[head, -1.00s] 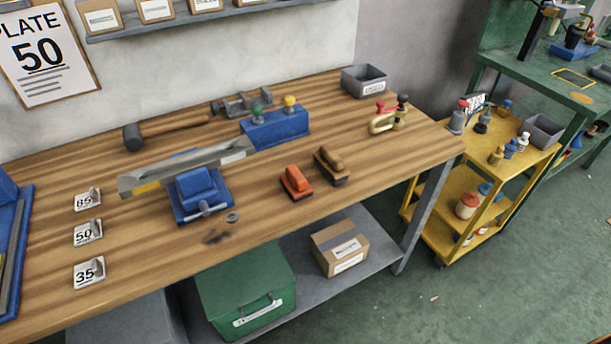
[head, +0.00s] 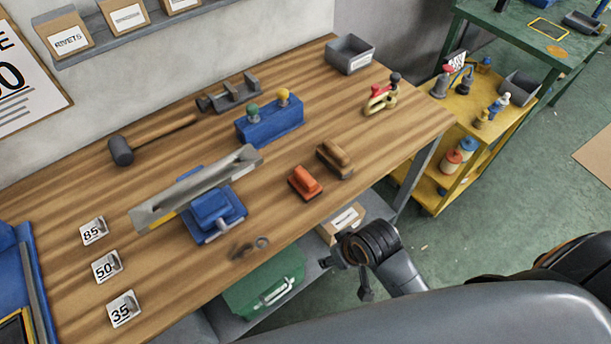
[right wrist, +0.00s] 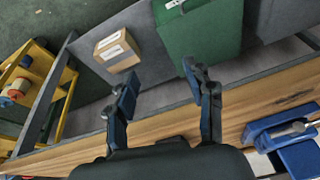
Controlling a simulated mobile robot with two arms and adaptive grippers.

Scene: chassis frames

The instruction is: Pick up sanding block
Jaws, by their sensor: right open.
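Two handled blocks lie on the wooden workbench (head: 310,215), and I cannot tell for certain which is the sanding block. One is an orange-red block (head: 306,183) with a dark base. The other, just behind and right of it, is a brown wooden-handled block (head: 335,158) with a dark base. My right gripper (head: 346,276) is open and empty, just off the bench's front edge, nearer me than both blocks. In the right wrist view its two fingers (right wrist: 160,80) stand apart with nothing between them; neither block is recognisable there. My left gripper is not in view.
A blue vise (head: 215,212) with a long metal bar stands left of the blocks. A red-handled clamp (head: 382,96) and grey bin (head: 350,55) are at the back right. A cardboard box (right wrist: 117,50) and green bin (right wrist: 205,40) sit below. A yellow cart (head: 440,190) stands right.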

